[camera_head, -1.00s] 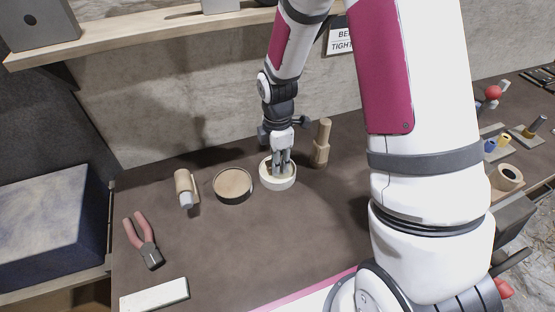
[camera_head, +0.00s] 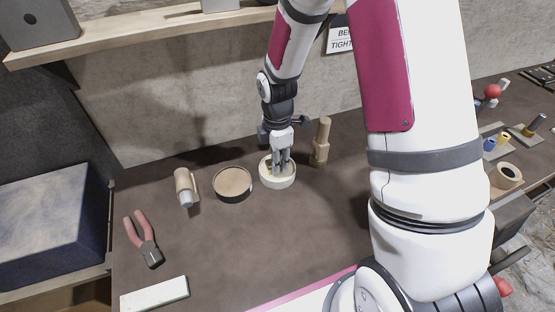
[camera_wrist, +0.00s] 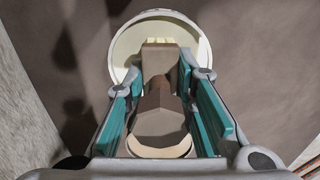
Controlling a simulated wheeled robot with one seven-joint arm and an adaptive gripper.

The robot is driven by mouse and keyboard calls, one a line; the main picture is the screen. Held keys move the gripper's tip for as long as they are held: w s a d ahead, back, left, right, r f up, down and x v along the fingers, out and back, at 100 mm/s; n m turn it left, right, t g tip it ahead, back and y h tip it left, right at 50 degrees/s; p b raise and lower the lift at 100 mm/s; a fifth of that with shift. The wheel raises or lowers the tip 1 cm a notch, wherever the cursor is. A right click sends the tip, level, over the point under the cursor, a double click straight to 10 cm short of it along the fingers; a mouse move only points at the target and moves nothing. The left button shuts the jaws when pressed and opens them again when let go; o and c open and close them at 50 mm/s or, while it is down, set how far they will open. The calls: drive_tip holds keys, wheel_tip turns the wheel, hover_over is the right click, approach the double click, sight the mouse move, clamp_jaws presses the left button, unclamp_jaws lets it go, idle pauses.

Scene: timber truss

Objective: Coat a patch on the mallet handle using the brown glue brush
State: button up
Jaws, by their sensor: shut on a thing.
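My gripper (camera_head: 282,170) points down into a round cream-white pot (camera_head: 278,184) on the brown bench. In the wrist view its teal-padded fingers (camera_wrist: 163,100) are shut on the brown glue brush (camera_wrist: 158,105). The brush's pale bristles (camera_wrist: 160,42) show over the mouth of the pot (camera_wrist: 201,45). I cannot tell how deep the bristles reach. A wooden piece with a narrow upper part and a thicker lower part (camera_head: 320,145) stands upright just right of the pot. It may be the mallet, but I cannot tell for sure.
Left of the pot lie a round dark-rimmed tin (camera_head: 233,184), a tan cylinder with a grey end (camera_head: 185,188), red-handled pliers (camera_head: 145,240) and a white block (camera_head: 154,294). A wooden shelf (camera_head: 150,35) overhangs the back. The front middle of the bench is clear.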

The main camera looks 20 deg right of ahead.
drive_tip(key=shift+f, duration=0.1)
drive_tip(key=shift+r+p, duration=1.45)
drive_tip(key=shift+r, duration=2.1)
drive_tip(key=shift+s, duration=0.15)
